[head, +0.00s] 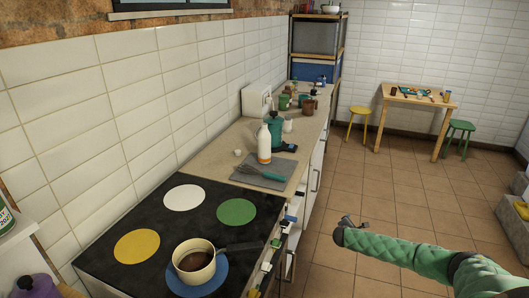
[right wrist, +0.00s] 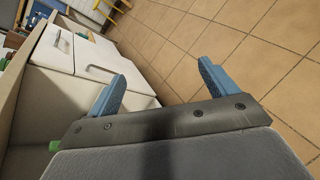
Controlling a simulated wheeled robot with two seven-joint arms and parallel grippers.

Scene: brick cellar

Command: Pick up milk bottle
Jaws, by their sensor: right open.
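My right gripper (head: 346,222) is to the right of the counter, over the floor, well apart from the bottle. In the right wrist view its two blue fingers (right wrist: 158,82) are spread with nothing between them. The bottle is not in the right wrist view. My left gripper is in neither view.
A black hob (head: 140,210) with coloured discs and a cream pan (head: 194,262) is at the near left. A whisk (head: 257,173) lies on the grey board (head: 268,184). Several mugs (head: 308,108) stand farther back. White cabinet fronts (right wrist: 75,50) border open tiled floor. A table (head: 418,97) stands far right.

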